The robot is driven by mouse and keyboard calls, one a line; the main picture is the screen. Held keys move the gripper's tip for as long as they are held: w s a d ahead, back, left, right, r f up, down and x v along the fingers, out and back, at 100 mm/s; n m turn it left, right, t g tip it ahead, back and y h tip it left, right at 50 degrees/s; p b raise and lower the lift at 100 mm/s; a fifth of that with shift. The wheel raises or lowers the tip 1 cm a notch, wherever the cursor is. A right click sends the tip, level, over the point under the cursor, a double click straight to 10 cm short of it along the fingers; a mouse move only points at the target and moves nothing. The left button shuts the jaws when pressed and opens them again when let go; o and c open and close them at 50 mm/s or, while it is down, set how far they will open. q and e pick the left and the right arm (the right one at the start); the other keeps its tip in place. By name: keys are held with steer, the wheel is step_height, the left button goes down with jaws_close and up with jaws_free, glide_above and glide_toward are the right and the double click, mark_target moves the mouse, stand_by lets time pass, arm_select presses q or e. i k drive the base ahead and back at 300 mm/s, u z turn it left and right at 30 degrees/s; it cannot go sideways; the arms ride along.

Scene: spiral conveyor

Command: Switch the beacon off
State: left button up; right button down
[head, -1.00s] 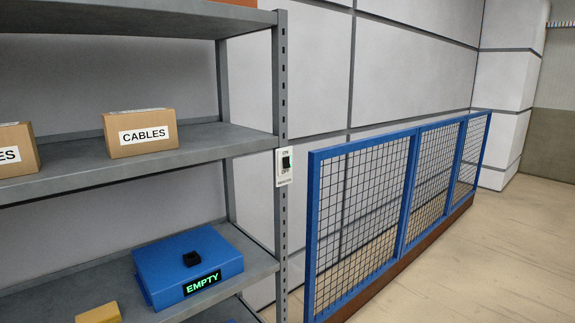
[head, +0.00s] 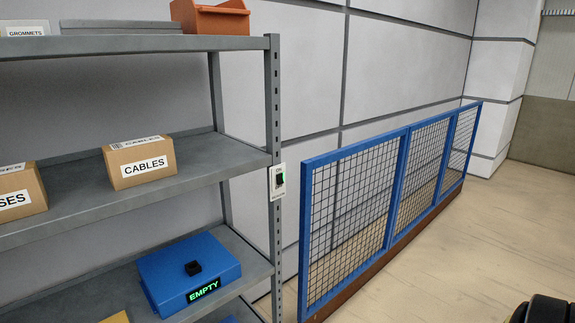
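A small white switch plate (head: 277,182) is fixed to the front right post of the grey shelf rack, at about the height of the middle shelf. It carries a dark rocker with a bright green face. Its lettering is too small to read now, and I cannot tell which way the rocker is tipped. No beacon lamp can be made out.
The grey rack (head: 199,178) holds a CABLES box (head: 140,162), a blue EMPTY case (head: 190,270) and an orange bin (head: 210,17). A blue mesh fence (head: 392,208) runs along the wall right of the rack. The floor (head: 455,255) right of the fence is clear.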

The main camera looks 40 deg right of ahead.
mark_target(279, 177)
steer(key=k, duration=1.35)
steer(key=z, duration=0.55)
steer(key=i, duration=1.65)
steer(key=u, duration=0.4)
